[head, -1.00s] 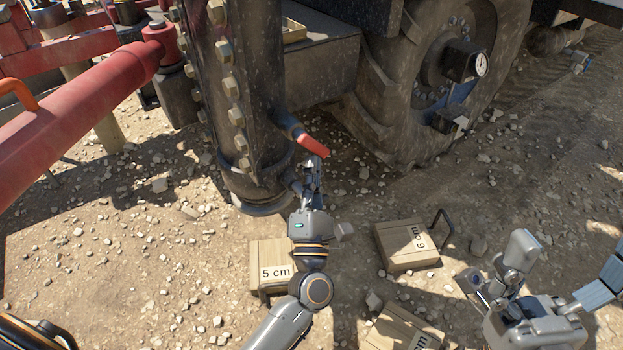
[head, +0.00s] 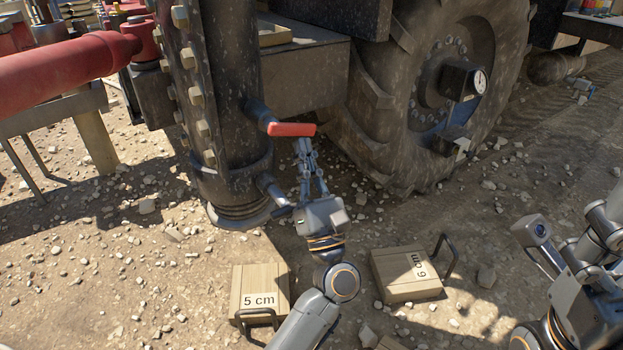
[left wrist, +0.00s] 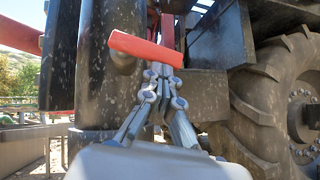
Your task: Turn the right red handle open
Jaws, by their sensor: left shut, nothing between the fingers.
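The red handle (head: 291,129) sits on a short dark stub on the right side of the dark tank (head: 232,90). It lies about level in the head view. In the left wrist view the red handle (left wrist: 146,48) crosses just ahead of the fingertips. My left gripper (head: 304,146) is shut and empty, with its tips just below the handle. It also shows in the left wrist view (left wrist: 165,73); I cannot tell whether the tips touch the handle. My right gripper (head: 542,245) is at the right, away from the handle; its finger opening is unclear.
A lower pipe stub (head: 268,187) sticks out of the tank beside my left gripper. A big tyre (head: 385,130) stands close on the right. Wooden boxes marked 5 cm (head: 262,285) and 6 cm (head: 400,283) lie on stony ground. A red pipe (head: 70,68) is at left.

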